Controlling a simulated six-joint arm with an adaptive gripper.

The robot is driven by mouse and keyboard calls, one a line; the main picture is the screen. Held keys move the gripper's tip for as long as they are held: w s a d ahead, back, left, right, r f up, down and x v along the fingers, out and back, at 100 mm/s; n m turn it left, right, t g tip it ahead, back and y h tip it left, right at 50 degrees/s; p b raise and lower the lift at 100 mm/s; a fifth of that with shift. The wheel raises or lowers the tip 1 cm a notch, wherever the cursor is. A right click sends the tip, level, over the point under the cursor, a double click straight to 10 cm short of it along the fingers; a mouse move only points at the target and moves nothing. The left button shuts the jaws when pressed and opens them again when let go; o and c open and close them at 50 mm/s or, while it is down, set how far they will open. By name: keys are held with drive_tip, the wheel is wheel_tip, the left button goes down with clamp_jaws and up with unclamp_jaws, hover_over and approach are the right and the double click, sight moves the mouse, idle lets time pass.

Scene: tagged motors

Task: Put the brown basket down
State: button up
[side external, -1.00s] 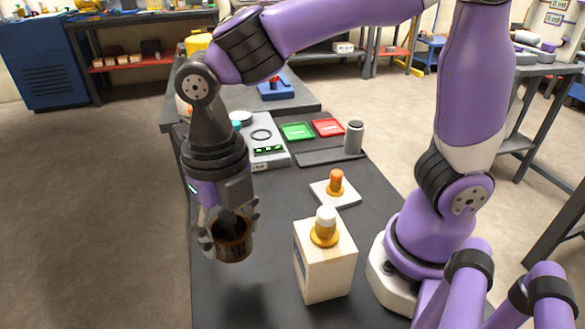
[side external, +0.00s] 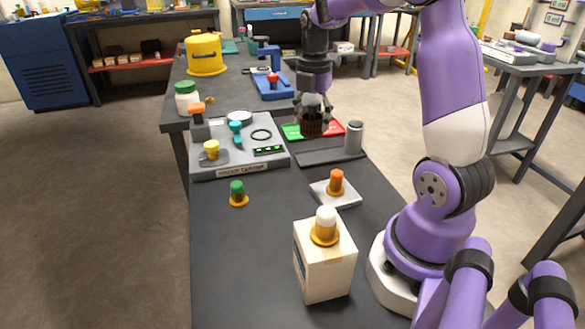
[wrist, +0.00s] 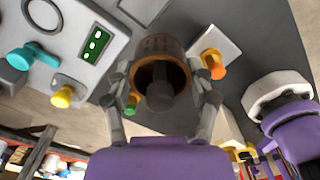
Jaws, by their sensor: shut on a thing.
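The brown basket (side external: 312,126) is a small round cup with a dark inside. My gripper (side external: 313,104) is shut on it and holds it upright. In the side view it overlaps the gap between the green tray (side external: 292,132) and the red tray (side external: 341,128); whether it touches anything below is hard to tell. In the wrist view the basket (wrist: 155,47) sits between my two fingers (wrist: 162,88), with its rim facing the camera. The trays cannot be made out there.
A grey panel (side external: 205,170) with knobs lies to the left. The front-left tabletop is clear.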

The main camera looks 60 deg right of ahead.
drive_tip(key=d+f, duration=0.1)
drive_tip(key=d, duration=0.1)
drive_tip(key=s+d+f, duration=0.1)
drive_tip(key=d+f, duration=0.1)
drive_tip(key=d, duration=0.1)
drive_tip(key=s+d+f, duration=0.1)
drive_tip(key=d, duration=0.1)
drive_tip(key=shift+d+f, duration=0.35)
drive_tip(key=shift+f, duration=0.05)
hover_over(330, 155)
drive_tip(key=shift+f, duration=2.05)
drive_tip(key=shift+f, duration=0.1)
drive_tip(key=shift+f, duration=0.5)
drive_tip(key=o, duration=1.2)
drive_tip(key=shift+r, duration=0.1)
